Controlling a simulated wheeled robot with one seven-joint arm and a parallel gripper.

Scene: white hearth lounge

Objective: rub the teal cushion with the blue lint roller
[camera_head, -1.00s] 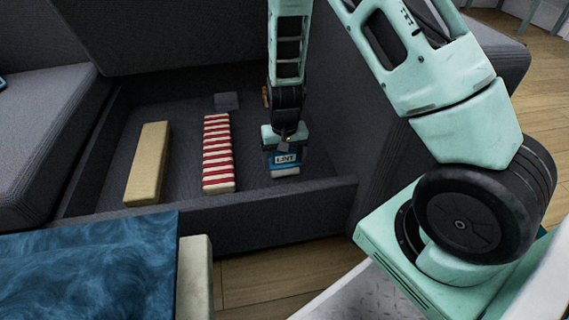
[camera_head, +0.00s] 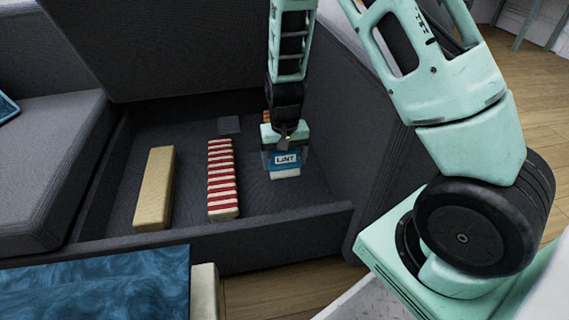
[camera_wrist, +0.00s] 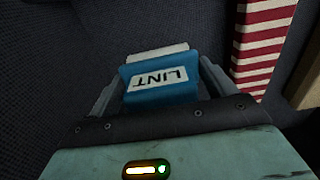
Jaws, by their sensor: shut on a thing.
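My gripper (camera_head: 285,150) is shut on the blue lint roller (camera_head: 286,161). The roller has a white "LINT" label and a pale end that points down. It is over the right part of the sofa's open storage box (camera_head: 180,240); I cannot tell whether it touches the floor of the box. In the wrist view the roller (camera_wrist: 160,84) sits between my two fingers. A teal corner (camera_head: 7,108) on the sofa seat at the far left edge may be the teal cushion; most of it is out of frame.
A blue-topped table (camera_head: 100,285) stands in front at the left. The sofa seat (camera_head: 50,150) left of the box looks clear.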

